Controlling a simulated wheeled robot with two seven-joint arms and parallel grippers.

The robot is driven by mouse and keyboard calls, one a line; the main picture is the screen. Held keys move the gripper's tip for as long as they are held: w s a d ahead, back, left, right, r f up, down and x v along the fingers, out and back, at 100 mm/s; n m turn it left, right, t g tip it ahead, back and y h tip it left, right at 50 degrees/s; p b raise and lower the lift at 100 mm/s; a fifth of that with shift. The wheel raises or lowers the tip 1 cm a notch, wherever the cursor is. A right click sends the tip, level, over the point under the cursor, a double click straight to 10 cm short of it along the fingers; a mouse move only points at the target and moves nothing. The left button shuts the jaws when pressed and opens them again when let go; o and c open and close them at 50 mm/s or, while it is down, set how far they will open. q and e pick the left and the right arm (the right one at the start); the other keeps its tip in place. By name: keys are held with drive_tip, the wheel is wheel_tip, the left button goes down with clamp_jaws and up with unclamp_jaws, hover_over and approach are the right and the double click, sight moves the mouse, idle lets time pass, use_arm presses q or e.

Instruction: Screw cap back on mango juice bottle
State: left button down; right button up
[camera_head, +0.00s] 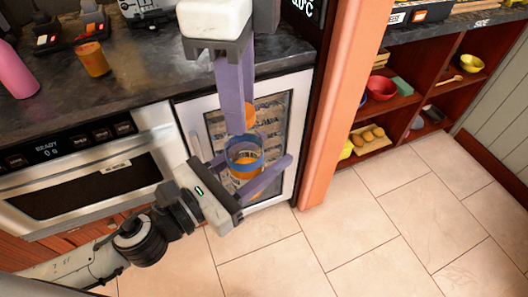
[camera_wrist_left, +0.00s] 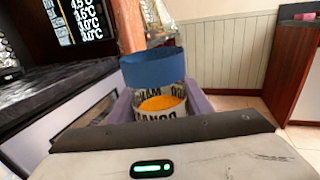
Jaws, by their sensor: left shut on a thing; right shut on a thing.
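The mango juice bottle (camera_head: 246,158) has a blue band around its upper part and a label with lettering; it also shows in the left wrist view (camera_wrist_left: 175,112), blue band uppermost. My left gripper (camera_head: 248,172) is shut on the bottle, one purple finger on each side. My right gripper (camera_head: 243,118) comes down from the top of the head view, directly above the bottle. It is shut on a small orange round piece, seemingly the cap (camera_head: 250,114), partly hidden by the fingers. The cap appears apart from the bottle's top, though the exact gap is hard to judge.
A glass-fronted cooler (camera_head: 300,105) stands behind the bottle, with an oven (camera_head: 85,185) to its left. The dark counter (camera_head: 150,75) holds a pink bottle (camera_head: 14,72) and an orange cup (camera_head: 93,59). An orange post (camera_head: 340,100) rises to the right; open tiled floor (camera_head: 370,235) lies beyond.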

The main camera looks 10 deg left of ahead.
drive_tip(key=m, duration=1.3)
drive_tip(key=shift+m, duration=0.4)
drive_tip(key=m, duration=0.6)
drive_tip(key=shift+m, duration=0.4)
drive_tip(key=m, duration=0.8)
drive_tip(key=shift+m, duration=0.3)
drive_tip(key=o, duration=1.2)
wheel_tip(320, 180, up, 12)
drive_tip(key=shift+f, duration=0.1)
